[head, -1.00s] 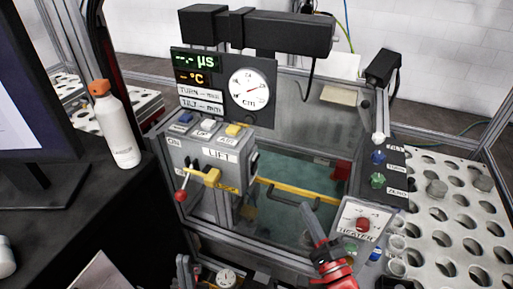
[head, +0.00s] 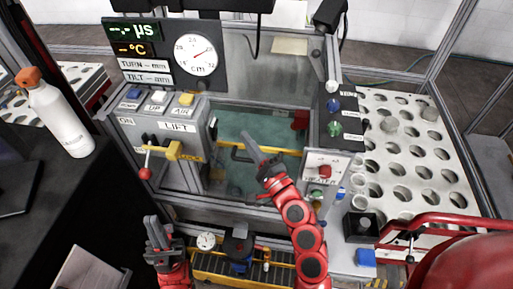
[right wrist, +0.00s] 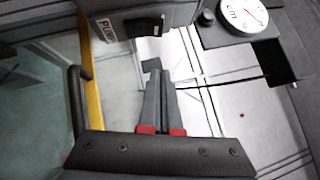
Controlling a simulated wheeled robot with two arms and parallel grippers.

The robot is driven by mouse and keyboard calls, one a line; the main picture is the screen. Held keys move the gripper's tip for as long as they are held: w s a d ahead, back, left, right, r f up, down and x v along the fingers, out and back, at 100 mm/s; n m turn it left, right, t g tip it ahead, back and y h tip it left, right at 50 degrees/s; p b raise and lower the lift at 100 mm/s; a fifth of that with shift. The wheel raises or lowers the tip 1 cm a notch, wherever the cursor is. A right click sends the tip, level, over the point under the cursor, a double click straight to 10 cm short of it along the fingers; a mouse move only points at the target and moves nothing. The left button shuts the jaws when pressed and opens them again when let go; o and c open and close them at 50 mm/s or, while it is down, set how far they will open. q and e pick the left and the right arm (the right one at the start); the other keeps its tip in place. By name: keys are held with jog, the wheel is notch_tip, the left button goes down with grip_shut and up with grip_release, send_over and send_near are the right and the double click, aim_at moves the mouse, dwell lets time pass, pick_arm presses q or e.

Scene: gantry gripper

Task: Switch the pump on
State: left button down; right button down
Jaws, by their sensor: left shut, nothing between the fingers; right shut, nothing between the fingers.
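In the right wrist view, a "PUMP" label (right wrist: 105,30) sits beside a black switch (right wrist: 144,26) on a grey housing. Its on or off position cannot be read. My right gripper also shows there (right wrist: 153,66), with its fingers together and empty, below the switch in the picture and apart from it. In the head view, my right gripper (head: 251,141) is over the tank, right of the grey LIFT box (head: 182,150). A small black part (head: 213,129) shows on that box's right side. My left gripper (head: 152,220) is shut and empty, low in front of the bench.
A yellow bar (head: 285,150) crosses the tank. The heater panel (head: 322,166) and perforated tray (head: 420,155) are to the right. A white bottle (head: 60,120) stands left.

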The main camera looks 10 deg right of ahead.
jog(key=w+a+r+p, duration=0.1)
jog(key=w+a+p, duration=0.2)
jog(key=a, duration=0.1)
jog(key=shift+w+a+r, duration=0.35)
jog(key=shift+a, duration=0.05)
